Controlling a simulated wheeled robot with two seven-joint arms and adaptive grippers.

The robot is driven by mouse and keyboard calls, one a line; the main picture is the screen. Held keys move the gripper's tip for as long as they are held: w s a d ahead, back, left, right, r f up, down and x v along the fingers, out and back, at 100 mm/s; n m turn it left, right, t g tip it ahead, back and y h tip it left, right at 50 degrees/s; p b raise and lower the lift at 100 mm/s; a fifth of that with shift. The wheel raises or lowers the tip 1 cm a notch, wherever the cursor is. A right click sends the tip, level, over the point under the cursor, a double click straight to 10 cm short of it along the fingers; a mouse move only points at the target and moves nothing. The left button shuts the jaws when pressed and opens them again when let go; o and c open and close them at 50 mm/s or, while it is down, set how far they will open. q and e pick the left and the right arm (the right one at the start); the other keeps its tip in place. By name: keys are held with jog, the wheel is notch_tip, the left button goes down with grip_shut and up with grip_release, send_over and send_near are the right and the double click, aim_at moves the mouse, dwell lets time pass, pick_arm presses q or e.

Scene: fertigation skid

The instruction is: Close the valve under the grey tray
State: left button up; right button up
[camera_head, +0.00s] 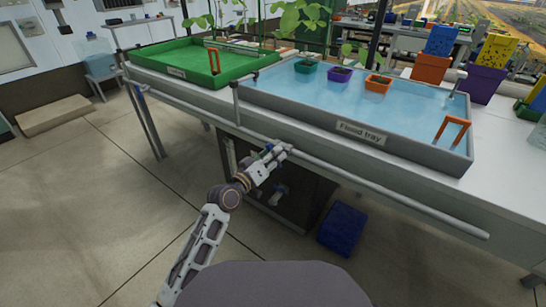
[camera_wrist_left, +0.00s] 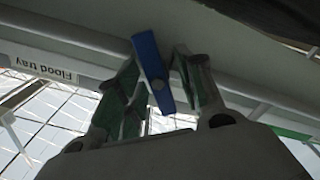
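The grey tray (camera_head: 418,156) holds water and bears a "Flood tray" label (camera_head: 361,132); the label also shows at the left of the left wrist view (camera_wrist_left: 44,76). My left gripper (camera_head: 277,150) is below the tray's front edge, near the pipe. In the wrist view, a blue valve handle (camera_wrist_left: 150,62) stands slightly tilted between the fingers of the left gripper (camera_wrist_left: 158,62). The fingers are apart, one on each side of the handle, and seem not to pinch it. The valve body is hidden. My right gripper is not in view.
A long grey pipe (camera_head: 400,200) runs along the bench front. A green tray (camera_head: 165,72) stands at the left. Small pots (camera_head: 340,75) sit in the water. A dark cabinet (camera_head: 300,195) and a blue crate (camera_head: 342,228) are below the bench. The floor at left is open.

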pick_arm(q)
jog(key=shift+w, duration=0.1)
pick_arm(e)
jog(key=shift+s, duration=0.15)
pick_arm(q)
grip_shut()
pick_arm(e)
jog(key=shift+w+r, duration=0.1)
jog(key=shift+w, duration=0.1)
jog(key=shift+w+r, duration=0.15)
pick_arm(q)
jog(key=shift+m, duration=0.4)
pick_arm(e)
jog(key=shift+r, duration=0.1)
pick_arm(q)
jog(key=shift+m+p, duration=0.4)
jog(key=m+p, duration=0.3)
jog(key=m, duration=0.1)
jog(key=shift+d+r+m+p, duration=0.1)
jog(key=shift+d+m+p, duration=0.05)
jog(key=shift+m+p, duration=0.6)
jog(key=shift+m, duration=0.15)
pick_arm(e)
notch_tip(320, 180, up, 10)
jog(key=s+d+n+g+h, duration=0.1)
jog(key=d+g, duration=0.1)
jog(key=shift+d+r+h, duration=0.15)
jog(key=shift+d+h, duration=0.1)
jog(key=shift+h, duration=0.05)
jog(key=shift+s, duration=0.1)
